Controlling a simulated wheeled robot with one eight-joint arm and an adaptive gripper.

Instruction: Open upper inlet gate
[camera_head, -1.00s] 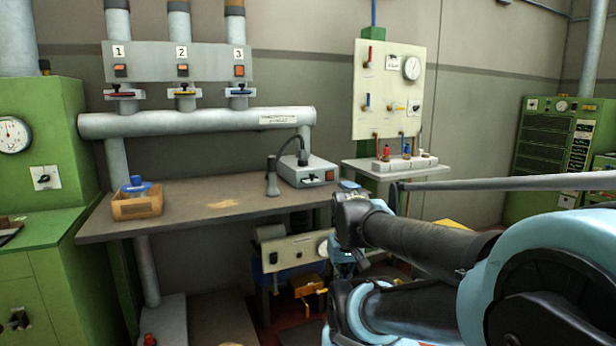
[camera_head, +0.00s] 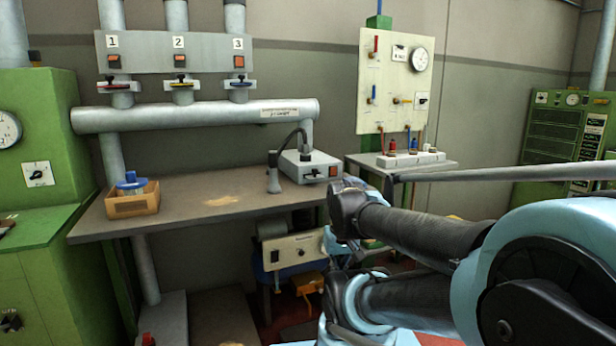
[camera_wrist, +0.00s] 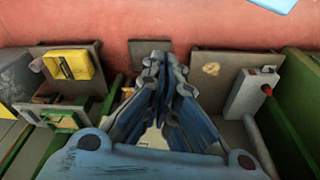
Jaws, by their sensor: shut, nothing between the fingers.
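No part is clearly labelled as the upper inlet gate. In the head view, slide gates with a red (camera_head: 119,85), a yellow (camera_head: 181,84) and a blue (camera_head: 238,83) handle sit on pipes under a panel numbered 1 to 3 (camera_head: 178,57). On the right, a cream board (camera_head: 386,82) carries a red lever at top left (camera_head: 376,46), a blue lever (camera_head: 373,94), a yellow lever (camera_head: 402,101) and a dial. My gripper (camera_wrist: 159,62) is shut and empty in the wrist view, above the reddish floor and apart from all gates. It is not identifiable in the head view.
A small shelf with bottles (camera_head: 412,160) stands below the board. Green machines (camera_head: 38,130) flank the scene. A yellow box (camera_wrist: 68,64) shows in the wrist view.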

